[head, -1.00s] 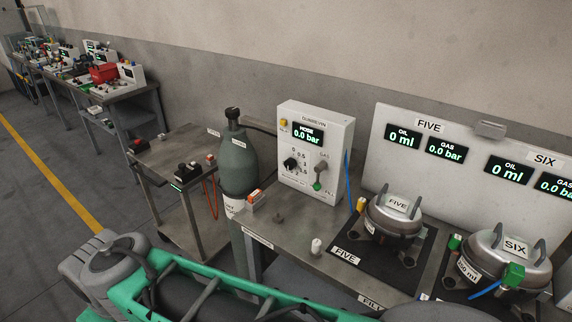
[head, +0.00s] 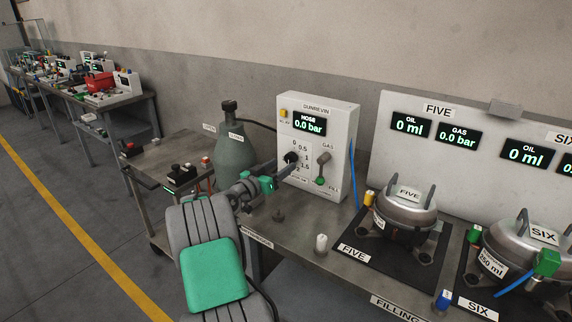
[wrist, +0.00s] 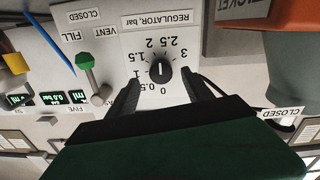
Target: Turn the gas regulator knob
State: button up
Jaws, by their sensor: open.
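The black regulator knob (head: 291,158) sits on the front of the white gas panel (head: 318,195). In the wrist view the knob (wrist: 160,75) shows upside down inside a printed scale from 0 to 3 bar, with a short white mark on it. My gripper (wrist: 161,86) is open, one finger on either side of the knob, with a visible gap at each side. In the head view my gripper (head: 280,168) reaches the panel from the left and partly covers the knob's lower area. The HOSE display (head: 309,123) reads 0.0 bar.
A gas lever with a green end (head: 321,172) is beside the knob. A grey-green cylinder (head: 234,155) stands left of the panel. A blue hose hangs at the panel's right, near pot FIVE (head: 407,212). A small white-topped peg (head: 321,243) stands on the bench.

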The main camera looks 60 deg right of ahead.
aim_at(289, 160)
jog(key=d, duration=0.3)
jog(key=shift+s+d, duration=0.3)
jog(key=shift+d, duration=0.05)
grip_shut()
